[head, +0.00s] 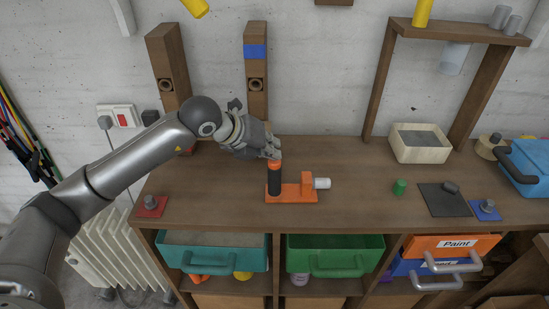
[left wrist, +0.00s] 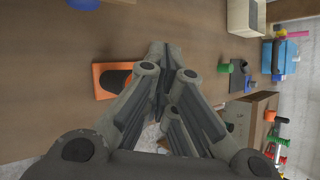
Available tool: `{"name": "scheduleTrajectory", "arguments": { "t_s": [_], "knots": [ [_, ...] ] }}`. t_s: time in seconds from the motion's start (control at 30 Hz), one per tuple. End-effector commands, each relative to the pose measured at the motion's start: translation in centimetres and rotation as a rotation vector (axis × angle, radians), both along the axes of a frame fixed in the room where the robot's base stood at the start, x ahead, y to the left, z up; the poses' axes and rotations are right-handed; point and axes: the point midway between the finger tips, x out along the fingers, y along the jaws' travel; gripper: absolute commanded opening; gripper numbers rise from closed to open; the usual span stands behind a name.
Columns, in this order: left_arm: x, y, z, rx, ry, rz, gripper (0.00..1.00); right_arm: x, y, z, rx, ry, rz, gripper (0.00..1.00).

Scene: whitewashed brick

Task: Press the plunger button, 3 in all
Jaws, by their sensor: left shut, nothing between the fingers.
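The plunger device stands on the wooden bench: an orange base (head: 291,193) with a black upright cylinder (head: 274,181) and an orange top (head: 274,163). A white cylindrical piece (head: 321,183) sticks out at its right side. My left gripper (head: 275,152) is shut and empty, its fingertips at or just above the orange top; I cannot tell whether they touch. In the left wrist view the shut fingers (left wrist: 165,60) hide much of the device, and part of the orange base (left wrist: 103,80) shows beside them. My right gripper is not in view.
A red plate with a grey knob (head: 151,206) lies to the left. A green cylinder (head: 399,187), a dark mat (head: 443,200) and a blue plate (head: 485,210) lie to the right. A pale wooden box (head: 420,143) stands behind. Two wooden posts (head: 257,75) rise at the back.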

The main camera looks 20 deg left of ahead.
Motion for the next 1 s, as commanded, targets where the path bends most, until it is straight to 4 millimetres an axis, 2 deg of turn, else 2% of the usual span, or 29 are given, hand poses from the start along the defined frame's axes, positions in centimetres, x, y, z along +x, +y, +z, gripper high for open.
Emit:
{"name": "scheduleTrajectory", "arguments": {
  "t_s": [0.3, 0.73, 1.0],
  "knots": [
    [0.0, 0.0, 1.8, -0.001, 0.000, -0.001, 0.00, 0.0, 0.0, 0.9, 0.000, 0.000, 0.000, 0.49],
    [0.0, 0.0, 2.2, -0.001, -0.001, 0.000, 0.00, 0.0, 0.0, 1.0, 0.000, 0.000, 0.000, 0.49],
    [0.0, 0.0, 4.8, 0.000, -0.002, 0.000, 0.00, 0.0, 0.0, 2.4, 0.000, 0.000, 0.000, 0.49]
  ]
}}
